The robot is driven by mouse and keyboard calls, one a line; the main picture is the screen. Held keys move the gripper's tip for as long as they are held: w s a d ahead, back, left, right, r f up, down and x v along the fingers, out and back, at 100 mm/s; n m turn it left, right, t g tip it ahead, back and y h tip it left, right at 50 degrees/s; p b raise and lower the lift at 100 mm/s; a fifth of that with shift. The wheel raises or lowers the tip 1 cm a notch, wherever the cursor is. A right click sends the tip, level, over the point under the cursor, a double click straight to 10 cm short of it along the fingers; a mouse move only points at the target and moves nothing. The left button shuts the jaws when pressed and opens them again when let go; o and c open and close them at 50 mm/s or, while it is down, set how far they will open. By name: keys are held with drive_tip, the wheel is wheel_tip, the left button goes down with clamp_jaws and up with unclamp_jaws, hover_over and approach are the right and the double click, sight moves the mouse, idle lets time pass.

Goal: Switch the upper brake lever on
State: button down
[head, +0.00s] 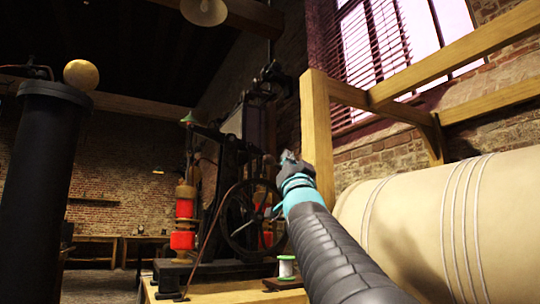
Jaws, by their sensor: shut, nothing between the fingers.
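My gripper (287,156) is small in the head view, at the end of my arm with its teal wrist, pointing up and away. Its fingers are together with nothing seen between them. It appears in front of the left side of a wooden post, right of a dark machine (232,170) with a spoked wheel (253,217). I cannot make out for certain which part is the upper brake lever. A thin reddish-brown rod (208,235) slants down the machine's left front. My arm hides what lies behind it.
A large cream roll (465,215) with cord bands lies at the right, close to my arm. A wooden frame (318,130) stands above it. A green spool (286,268) is low beside the arm. A black column (45,180) with a tan ball stands at left.

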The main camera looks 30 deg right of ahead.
drive_tip(key=w+r+p, duration=0.3)
drive_tip(key=w, duration=0.5)
drive_tip(key=shift+w+d+r, duration=0.25)
drive_tip(key=shift+w+d, duration=0.15)
idle(0.4)
